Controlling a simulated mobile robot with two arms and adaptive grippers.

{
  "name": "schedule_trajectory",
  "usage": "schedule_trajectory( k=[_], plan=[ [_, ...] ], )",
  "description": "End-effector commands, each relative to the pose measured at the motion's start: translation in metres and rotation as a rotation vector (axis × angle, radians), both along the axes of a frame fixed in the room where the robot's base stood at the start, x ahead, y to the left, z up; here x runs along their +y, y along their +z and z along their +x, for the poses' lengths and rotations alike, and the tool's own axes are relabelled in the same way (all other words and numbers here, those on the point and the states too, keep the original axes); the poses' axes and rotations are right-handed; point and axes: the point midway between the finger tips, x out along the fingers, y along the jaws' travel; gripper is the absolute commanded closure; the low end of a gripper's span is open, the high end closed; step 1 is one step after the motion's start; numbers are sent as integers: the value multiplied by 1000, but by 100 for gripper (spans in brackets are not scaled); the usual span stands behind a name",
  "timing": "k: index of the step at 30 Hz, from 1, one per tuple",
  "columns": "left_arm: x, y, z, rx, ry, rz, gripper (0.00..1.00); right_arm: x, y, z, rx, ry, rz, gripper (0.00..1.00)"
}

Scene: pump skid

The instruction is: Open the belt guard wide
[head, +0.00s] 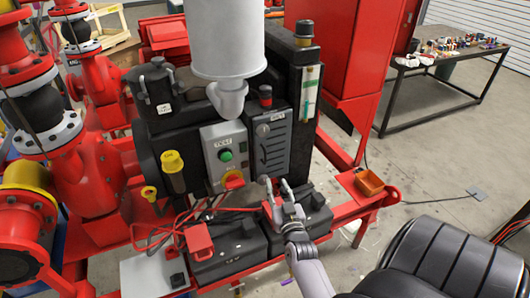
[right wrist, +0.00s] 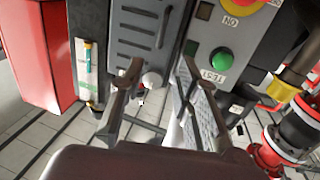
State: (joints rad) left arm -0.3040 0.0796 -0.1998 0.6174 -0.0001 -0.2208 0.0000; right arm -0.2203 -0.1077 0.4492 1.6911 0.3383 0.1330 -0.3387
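The belt guard looks to be the dark grey slotted panel (head: 272,148) beside the control box; it appears closed against the black housing. It also shows in the right wrist view (right wrist: 138,30). A thin curved handle (right wrist: 163,27) runs along one side of it. A pale round knob (right wrist: 152,80) sits at one end of the panel. My right gripper (head: 277,186) is in front of and below the panel, with its fingers pointing up. In the right wrist view its fingers (right wrist: 161,68) are apart, with nothing held between them. My left gripper is not in view.
The grey control box (head: 225,155) with a green button and red-yellow switch is left of the panel. A white cylinder (head: 225,40) hangs above. Black boxes (head: 310,212) and red cables lie below.

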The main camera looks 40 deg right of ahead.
Motion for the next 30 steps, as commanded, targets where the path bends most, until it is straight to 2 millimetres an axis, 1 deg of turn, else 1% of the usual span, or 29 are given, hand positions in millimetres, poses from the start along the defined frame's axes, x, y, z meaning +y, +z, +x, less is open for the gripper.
schedule_trajectory(
  k=[1, 6, 15, 18, 22, 30],
  plan=[
    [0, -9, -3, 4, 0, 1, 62, -6, -3, 11, -5, 0, -2, 70],
    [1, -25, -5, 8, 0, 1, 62, -24, -4, 44, -4, 1, -1, 70],
    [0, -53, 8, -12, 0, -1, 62, -54, -4, 98, -2, 1, -1, 70],
    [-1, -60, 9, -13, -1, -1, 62, -61, -3, 111, -1, 0, 0, 70],
    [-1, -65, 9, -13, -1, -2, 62, -66, -2, 121, 0, 1, -1, 70],
    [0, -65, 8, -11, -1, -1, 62, -69, 0, 126, 2, 1, -1, 70]
  ],
)
